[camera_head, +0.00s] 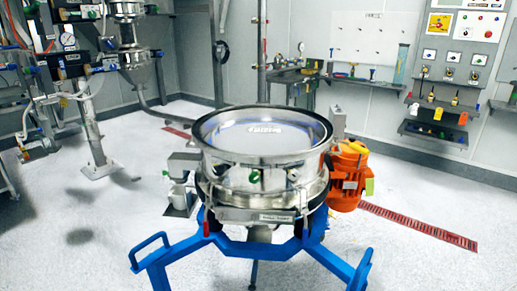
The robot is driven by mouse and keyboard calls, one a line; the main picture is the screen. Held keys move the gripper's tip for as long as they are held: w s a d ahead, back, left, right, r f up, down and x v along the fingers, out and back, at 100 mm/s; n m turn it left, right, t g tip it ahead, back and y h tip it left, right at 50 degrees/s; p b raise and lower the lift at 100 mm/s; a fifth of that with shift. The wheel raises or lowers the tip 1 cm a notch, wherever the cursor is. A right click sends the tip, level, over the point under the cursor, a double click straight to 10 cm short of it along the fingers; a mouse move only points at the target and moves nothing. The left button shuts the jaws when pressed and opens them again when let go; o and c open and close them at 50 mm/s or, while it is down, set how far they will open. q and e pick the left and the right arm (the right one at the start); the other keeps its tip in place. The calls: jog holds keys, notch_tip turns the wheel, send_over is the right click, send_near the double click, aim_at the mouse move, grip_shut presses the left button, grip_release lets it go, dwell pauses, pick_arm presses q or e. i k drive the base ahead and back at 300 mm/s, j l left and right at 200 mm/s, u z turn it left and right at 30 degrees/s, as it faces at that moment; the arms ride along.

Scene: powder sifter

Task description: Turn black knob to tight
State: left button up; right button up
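A round steel sifter (262,187) with a wide open top stands in the middle of the camera_head view on a blue frame (197,245). Small fittings with green parts (254,177) sit on the front of its clamp ring. I cannot pick out a black knob with certainty; the fittings are too small to tell. Neither of my grippers can be made out in this view.
An orange motor (347,177) is attached at the sifter's right. Steel equipment with pipes (128,45) stands at the back left. A wall panel with shelves (437,105) is at the right. The floor around the blue frame is mostly clear, with a red drain grate (418,226).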

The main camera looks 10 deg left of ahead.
aim_at(218, 170)
jog(key=i+j, duration=0.15)
jog(key=j, duration=0.3)
jog(key=i+j+z, duration=0.15)
jog(key=j, duration=0.3)
jog(key=i+j, duration=0.15)
jog(key=j, duration=0.3)
jog(key=i+j+z, duration=0.15)
jog(key=j, duration=0.3)
